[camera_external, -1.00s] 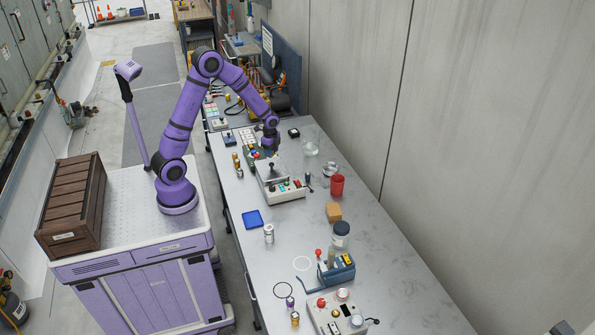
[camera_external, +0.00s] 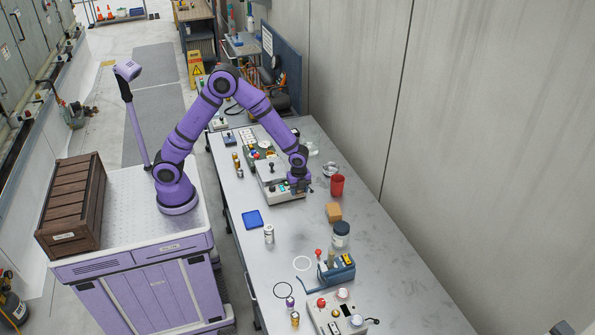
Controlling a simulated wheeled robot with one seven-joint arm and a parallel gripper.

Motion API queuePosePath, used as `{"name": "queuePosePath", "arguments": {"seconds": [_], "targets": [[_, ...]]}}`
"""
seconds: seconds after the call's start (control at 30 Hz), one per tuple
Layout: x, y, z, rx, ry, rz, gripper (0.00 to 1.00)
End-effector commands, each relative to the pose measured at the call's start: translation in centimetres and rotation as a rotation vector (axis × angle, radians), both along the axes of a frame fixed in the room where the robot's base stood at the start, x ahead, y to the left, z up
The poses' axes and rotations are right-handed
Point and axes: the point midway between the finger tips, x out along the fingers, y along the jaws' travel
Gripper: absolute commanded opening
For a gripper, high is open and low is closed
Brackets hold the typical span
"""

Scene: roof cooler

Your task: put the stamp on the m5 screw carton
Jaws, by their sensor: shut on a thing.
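My gripper (camera_external: 301,187) is at the right end of the grey control box on the table. It is shut on a small dark thing, which looks like the stamp (camera_external: 309,190); the fingers and wrist mostly hide it.
A red cup (camera_external: 337,186) stands just behind the carton, and a dark-lidded jar (camera_external: 341,234) in front of it. The grey control box (camera_external: 275,182) lies left of my gripper. A blue tray (camera_external: 252,219) lies near the left edge. The table's right side is clear.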

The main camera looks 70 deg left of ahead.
Motion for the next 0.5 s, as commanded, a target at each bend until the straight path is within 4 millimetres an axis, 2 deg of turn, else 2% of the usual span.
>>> {"name": "queuePosePath", "arguments": {"seconds": [0.03,0.13,0.33,0.5], "targets": [[0.0,0.2,-1.0,0.003,0.005,0.003,0.24],[0.0,0.2,-2.4,0.003,0.005,0.004,0.24],[0.4,0.1,-3.9,0.001,0.002,0.005,0.24],[3.2,-0.9,-4.3,0.001,0.000,0.006,0.24]]}}
